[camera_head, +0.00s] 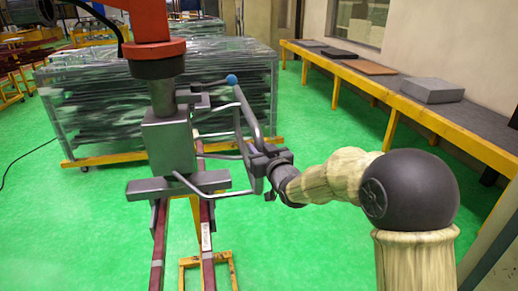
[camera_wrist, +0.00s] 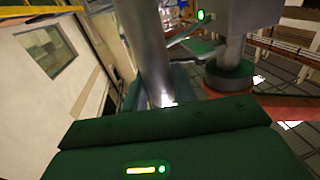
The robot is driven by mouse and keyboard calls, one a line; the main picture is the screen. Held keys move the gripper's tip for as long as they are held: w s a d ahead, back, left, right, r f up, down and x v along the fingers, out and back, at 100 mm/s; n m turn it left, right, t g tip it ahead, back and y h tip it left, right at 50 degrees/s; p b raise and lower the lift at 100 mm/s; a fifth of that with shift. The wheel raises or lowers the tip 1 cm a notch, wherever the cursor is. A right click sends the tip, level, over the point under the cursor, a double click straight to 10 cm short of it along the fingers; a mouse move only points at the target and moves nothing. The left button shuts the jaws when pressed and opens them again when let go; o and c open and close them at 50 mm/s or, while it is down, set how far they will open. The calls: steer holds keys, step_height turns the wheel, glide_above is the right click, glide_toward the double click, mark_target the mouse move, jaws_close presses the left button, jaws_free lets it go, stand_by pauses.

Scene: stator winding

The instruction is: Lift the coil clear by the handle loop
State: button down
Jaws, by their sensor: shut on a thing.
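A grey metal handle loop (camera_head: 251,116) juts to the right from a grey lifting block (camera_head: 170,146) that hangs under a red-orange column. My gripper (camera_head: 262,157) is shut on the lower right part of the loop. In the wrist view the loop's grey tube (camera_wrist: 146,50) rises just ahead of the wrist housing, and the fingertips are hidden. Two long dark red bars (camera_head: 207,241), which look like the coil's legs, run down from below the block's grey clamp bar. Their lower ends are cut off by the picture's edge.
A yellow stand (camera_head: 192,262) is between and beside the red bars. A wrapped stack on a yellow-framed rack (camera_head: 110,105) stands behind the block. A long yellow-edged bench (camera_head: 420,112) with flat boxes runs along the right wall. Green floor lies open between them.

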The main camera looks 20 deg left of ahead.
steer(key=shift+r, duration=0.2)
steer(key=c, duration=1.1)
jaws_free()
steer(key=shift+o, duration=0.2)
steer(key=shift+s+d+f, duration=0.1)
steer(key=shift+s+d, duration=0.2)
steer(key=b+v, duration=0.5)
steer(key=v, duration=1.1)
steer(key=shift+s+d, duration=0.15)
steer(key=shift+s, duration=0.1)
